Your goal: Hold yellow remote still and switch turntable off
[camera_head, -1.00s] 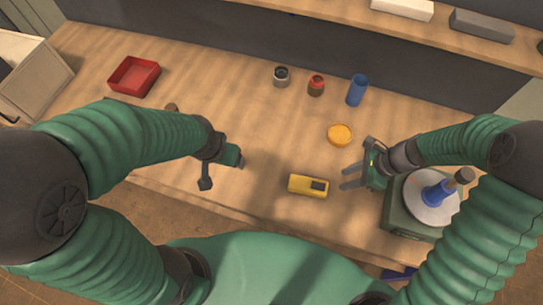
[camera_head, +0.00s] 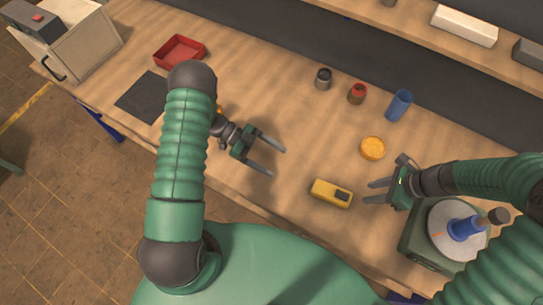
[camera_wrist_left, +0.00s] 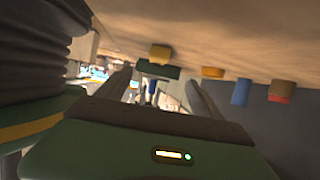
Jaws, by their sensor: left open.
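The yellow remote (camera_head: 331,193) lies on the bench near its front edge, between my two grippers; it also shows in the left wrist view (camera_wrist_left: 160,52). My left gripper (camera_head: 278,162) is open and empty, left of the remote, with its fingers pointing towards it and a gap between. My right gripper (camera_head: 366,192) is open, just right of the remote, its fingertips close to it but apparently apart. The turntable (camera_head: 420,245), a green box with a pale disc, stands at the right, with a blue spool-like piece (camera_head: 465,229) on it. My right arm partly hides it.
An orange-yellow round lid (camera_head: 372,148), a blue cylinder (camera_head: 399,105), a red-topped jar (camera_head: 357,93) and a grey jar (camera_head: 323,78) stand behind. A red tray (camera_head: 180,51) and dark mat (camera_head: 146,95) lie left. The middle of the bench is clear.

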